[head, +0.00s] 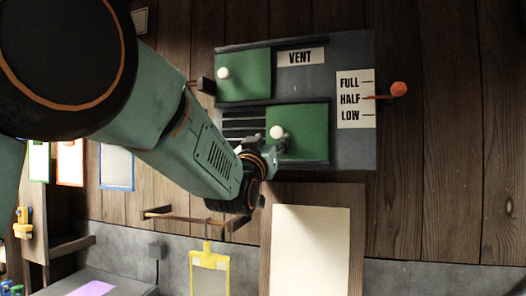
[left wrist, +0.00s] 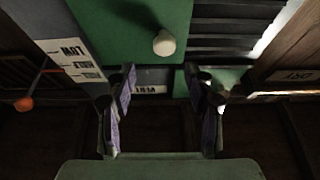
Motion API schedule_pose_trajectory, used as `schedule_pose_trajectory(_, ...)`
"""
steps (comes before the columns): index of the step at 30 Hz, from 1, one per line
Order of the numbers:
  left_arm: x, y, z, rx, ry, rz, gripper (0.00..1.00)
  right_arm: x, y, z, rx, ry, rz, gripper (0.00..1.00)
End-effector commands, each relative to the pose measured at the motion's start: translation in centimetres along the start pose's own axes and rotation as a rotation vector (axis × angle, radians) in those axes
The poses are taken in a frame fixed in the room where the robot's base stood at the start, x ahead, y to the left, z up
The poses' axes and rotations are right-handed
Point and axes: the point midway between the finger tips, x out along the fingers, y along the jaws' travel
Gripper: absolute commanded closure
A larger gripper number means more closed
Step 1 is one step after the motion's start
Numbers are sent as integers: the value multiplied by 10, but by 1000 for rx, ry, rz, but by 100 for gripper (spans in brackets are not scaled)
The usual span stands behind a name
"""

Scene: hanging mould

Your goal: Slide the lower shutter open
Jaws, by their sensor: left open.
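The vent panel (head: 350,152) is on the plank wall, with two green shutters. The lower shutter (head: 308,118) covers the right part of its opening; dark slats (head: 240,123) show to its left. Its white knob (head: 277,132) is near its left edge. The upper shutter (head: 254,80) sits further left with its own white knob (head: 224,73). My left gripper (head: 272,150) is open and empty just below the lower knob. In the left wrist view the lower knob (left wrist: 164,42) shows just above and between the fingers (left wrist: 165,95); contact is not seen. My right gripper is out of view.
An orange-tipped lever (head: 398,88) points at HALF on the panel's right. Below are a wooden rail (head: 190,217), a hanging yellow frame (head: 208,260) and a board with blank paper (head: 310,250).

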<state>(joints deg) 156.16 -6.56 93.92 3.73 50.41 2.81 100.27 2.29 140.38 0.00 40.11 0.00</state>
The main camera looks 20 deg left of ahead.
Motion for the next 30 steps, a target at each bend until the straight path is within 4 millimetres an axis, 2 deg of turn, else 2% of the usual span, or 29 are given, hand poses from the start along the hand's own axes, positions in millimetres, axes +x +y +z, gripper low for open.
schedule_pose_trajectory(6,-32,0,0,1,-1,0,47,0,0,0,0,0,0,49)
schedule_pose_trajectory(12,-52,1,-1,1,1,1,47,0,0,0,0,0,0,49)
schedule_pose_trajectory(18,-59,1,-1,1,2,0,47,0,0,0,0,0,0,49)
schedule_pose_trajectory(30,-59,1,-1,2,1,0,47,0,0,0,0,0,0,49)
